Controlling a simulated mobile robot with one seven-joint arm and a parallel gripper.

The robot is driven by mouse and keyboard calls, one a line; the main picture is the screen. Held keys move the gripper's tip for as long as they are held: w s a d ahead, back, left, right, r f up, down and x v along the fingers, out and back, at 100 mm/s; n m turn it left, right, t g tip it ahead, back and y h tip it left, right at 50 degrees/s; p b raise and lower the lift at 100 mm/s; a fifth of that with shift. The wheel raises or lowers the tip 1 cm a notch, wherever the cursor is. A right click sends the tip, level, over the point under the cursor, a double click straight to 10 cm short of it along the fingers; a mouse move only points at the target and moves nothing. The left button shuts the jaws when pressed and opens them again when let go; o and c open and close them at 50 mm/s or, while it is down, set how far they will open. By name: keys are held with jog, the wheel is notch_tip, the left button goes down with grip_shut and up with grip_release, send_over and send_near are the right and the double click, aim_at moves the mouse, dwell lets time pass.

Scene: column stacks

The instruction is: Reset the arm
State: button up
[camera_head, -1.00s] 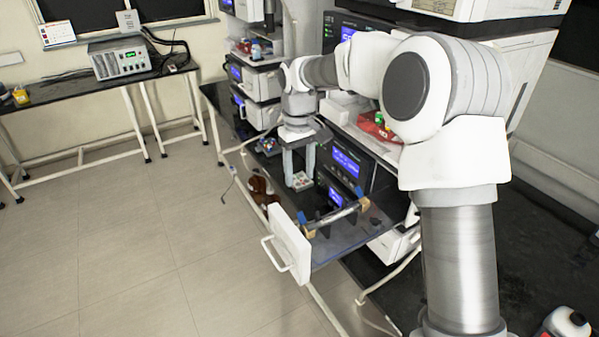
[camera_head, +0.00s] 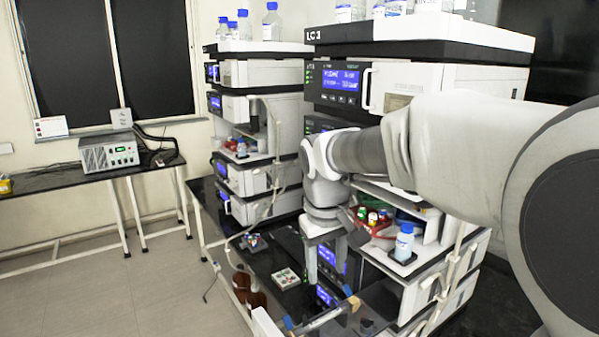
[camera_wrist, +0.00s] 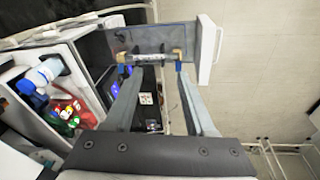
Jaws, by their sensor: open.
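My gripper (camera_head: 326,262) hangs from my arm with its two grey fingers pointing down and spread apart. In the wrist view, the gripper (camera_wrist: 155,72) is open, with nothing held between its fingers. A column (camera_wrist: 148,57) with brass-coloured and blue end fittings lies across the pulled-out tray (camera_wrist: 165,37), beyond the fingertips. In the head view, part of the column (camera_head: 322,318) shows at the bottom edge, below the gripper. I cannot tell the exact gap between them.
Stacked lab instruments (camera_head: 345,85) stand behind the gripper. A red tray (camera_head: 372,228) with coloured-cap vials and a blue-capped bottle (camera_head: 404,242) are to its right. A small sample tray (camera_head: 286,278) and brown bottles (camera_head: 242,285) are to its left. Open floor (camera_head: 95,290) lies left.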

jog(key=s+d+m+t, duration=0.1)
jog(key=s+d, duration=0.3)
jog(key=s, duration=0.6)
jog(key=s+d+m+t, duration=0.2)
jog(key=s+d, duration=0.3)
jog(key=s, duration=0.5)
jog(key=shift+f+m+y+b, duration=0.2)
jog(key=shift+m+y+b, duration=0.15)
jog(key=shift+m, duration=0.45)
jog(key=shift+d, duration=0.1)
